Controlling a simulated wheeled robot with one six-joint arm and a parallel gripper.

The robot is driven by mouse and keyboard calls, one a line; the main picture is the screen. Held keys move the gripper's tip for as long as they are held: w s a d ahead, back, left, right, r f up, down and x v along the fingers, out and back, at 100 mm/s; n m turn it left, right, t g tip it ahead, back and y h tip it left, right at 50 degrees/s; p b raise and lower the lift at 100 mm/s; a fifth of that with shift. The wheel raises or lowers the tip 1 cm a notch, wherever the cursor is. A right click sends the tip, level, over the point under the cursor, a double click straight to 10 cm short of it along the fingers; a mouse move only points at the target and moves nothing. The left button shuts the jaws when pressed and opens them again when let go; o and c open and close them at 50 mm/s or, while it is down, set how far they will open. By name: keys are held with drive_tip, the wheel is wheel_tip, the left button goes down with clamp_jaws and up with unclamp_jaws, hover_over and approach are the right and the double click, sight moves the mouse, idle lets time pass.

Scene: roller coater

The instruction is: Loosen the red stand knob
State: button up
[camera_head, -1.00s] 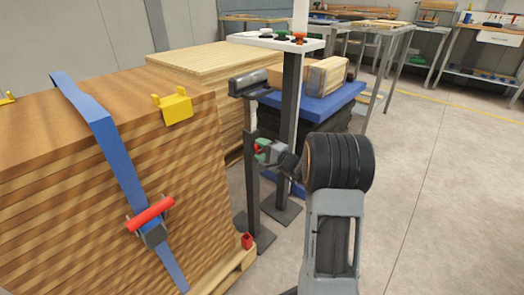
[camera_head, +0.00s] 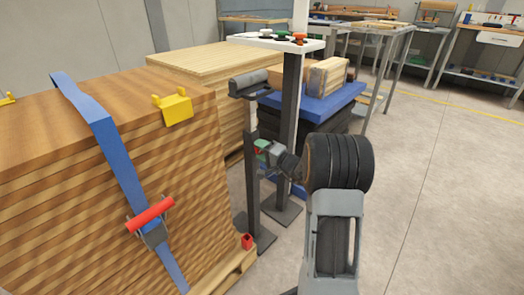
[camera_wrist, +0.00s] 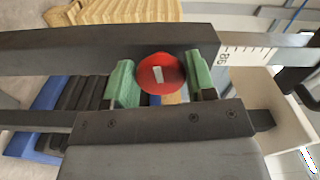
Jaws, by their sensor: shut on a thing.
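The red stand knob (camera_wrist: 155,73) sits between the two green fingertips of my gripper (camera_wrist: 160,80) in the wrist view. It is round with a white mark that stands nearly upright in that picture. My gripper is shut on it. In the head view my gripper (camera_head: 262,151) is at the dark upright post of the stand (camera_head: 252,195), and only a speck of red shows there. The stand has a dark crosspiece (camera_head: 248,83) on top and a flat base. In the wrist view its post carries a white scale (camera_wrist: 240,57).
A strapped wood stack (camera_head: 60,200) with a red-handled ratchet (camera_head: 150,216) stands at left. A second dark post (camera_head: 288,130) with a control panel (camera_head: 270,42) stands just behind. A blue lift table (camera_head: 315,98) lies beyond. The floor at right is clear.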

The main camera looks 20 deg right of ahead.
drive_tip(key=o, duration=0.9)
drive_tip(key=p+v, duration=0.3)
drive_tip(key=v, duration=1.1)
drive_tip(key=shift+p, duration=0.3)
drive_tip(key=shift+a+r, duration=0.1)
drive_tip(key=shift+r, duration=0.05)
